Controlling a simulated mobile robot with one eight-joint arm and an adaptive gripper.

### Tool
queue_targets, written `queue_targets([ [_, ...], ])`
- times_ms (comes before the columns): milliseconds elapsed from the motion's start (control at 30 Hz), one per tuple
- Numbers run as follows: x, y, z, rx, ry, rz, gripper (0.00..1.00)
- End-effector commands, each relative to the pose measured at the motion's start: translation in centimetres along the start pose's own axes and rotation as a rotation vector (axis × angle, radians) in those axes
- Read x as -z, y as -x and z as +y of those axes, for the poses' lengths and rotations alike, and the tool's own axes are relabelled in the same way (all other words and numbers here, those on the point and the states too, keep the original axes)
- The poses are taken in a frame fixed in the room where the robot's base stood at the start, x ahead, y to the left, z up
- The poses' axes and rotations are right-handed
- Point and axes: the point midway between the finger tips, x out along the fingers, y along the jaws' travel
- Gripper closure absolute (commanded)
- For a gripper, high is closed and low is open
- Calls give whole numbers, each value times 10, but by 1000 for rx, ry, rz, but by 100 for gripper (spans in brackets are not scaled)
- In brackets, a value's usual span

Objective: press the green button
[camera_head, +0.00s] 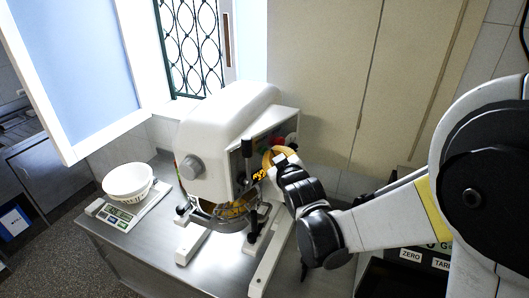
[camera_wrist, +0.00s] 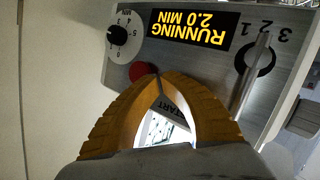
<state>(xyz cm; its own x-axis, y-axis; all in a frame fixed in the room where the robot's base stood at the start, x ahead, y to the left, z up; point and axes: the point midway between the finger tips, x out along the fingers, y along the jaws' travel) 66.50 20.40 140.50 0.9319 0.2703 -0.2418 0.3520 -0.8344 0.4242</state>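The machine's control panel (camera_wrist: 185,68) fills the upper wrist view, upside down, with a lit display (camera_wrist: 192,33) reading "RUNNING 2.0 MIN". A red button (camera_wrist: 141,72) shows just left of my fingertips. My gripper (camera_wrist: 160,78) has its orange fingers brought together at the tips, with nothing seen between them, right at the panel. A START label (camera_wrist: 178,107) shows between the fingers. The green button is not visible in the wrist view; the fingertips cover the panel there.
The white mixer (camera_head: 225,125) stands on a metal table (camera_head: 150,240). A white bowl (camera_head: 128,182) sits on a scale (camera_head: 122,217) at left. A knob with a metal lever (camera_wrist: 250,75) is right of my fingers, and a timer dial (camera_wrist: 122,38) is at upper left.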

Motion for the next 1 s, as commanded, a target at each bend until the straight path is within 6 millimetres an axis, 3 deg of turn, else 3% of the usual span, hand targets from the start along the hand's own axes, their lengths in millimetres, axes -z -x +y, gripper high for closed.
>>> queue_targets([
  [467, -4, 7, 4, -1, -1, 0, 100],
  [1000, -24, 44, 24, -2, -1, -1, 100],
])
